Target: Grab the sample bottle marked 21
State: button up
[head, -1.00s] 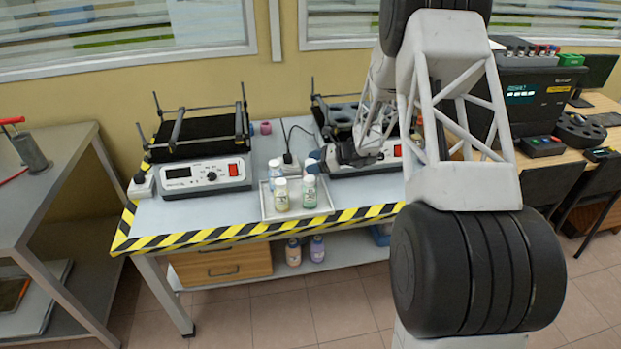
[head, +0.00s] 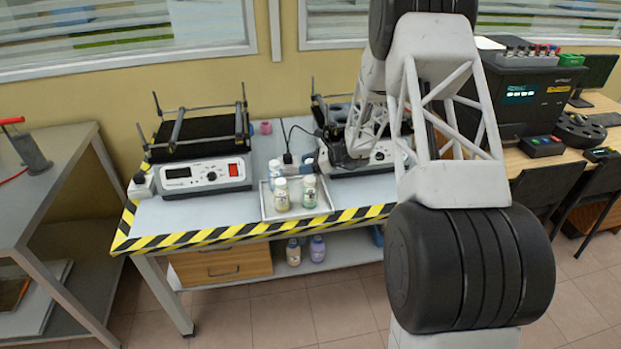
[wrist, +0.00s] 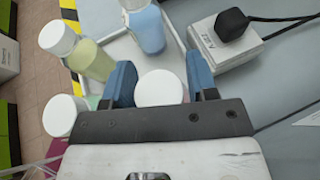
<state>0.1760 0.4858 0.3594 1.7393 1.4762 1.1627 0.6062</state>
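Several white-capped sample bottles stand in a shallow white tray (head: 268,212) on the bench. A pale yellow bottle (head: 281,196) and a green-labelled bottle (head: 309,192) are at the front. A blue bottle shows in the wrist view (wrist: 148,28), as does the yellow one (wrist: 91,60). My gripper (wrist: 160,78) is open, with its blue fingers apart. One white-capped bottle (wrist: 160,90) appears between the fingers; I cannot tell whether they touch it. Another white cap (wrist: 62,116) lies left of the fingers. I cannot read any bottle's number.
A white power adapter with a black plug (wrist: 225,38) sits beside the tray. Black-yellow tape (head: 200,238) marks the bench edge. Two bottles (head: 305,250) stand on the lower shelf.

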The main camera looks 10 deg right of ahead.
grip_shut()
dwell(0.3)
jog(key=shift+r, duration=5)
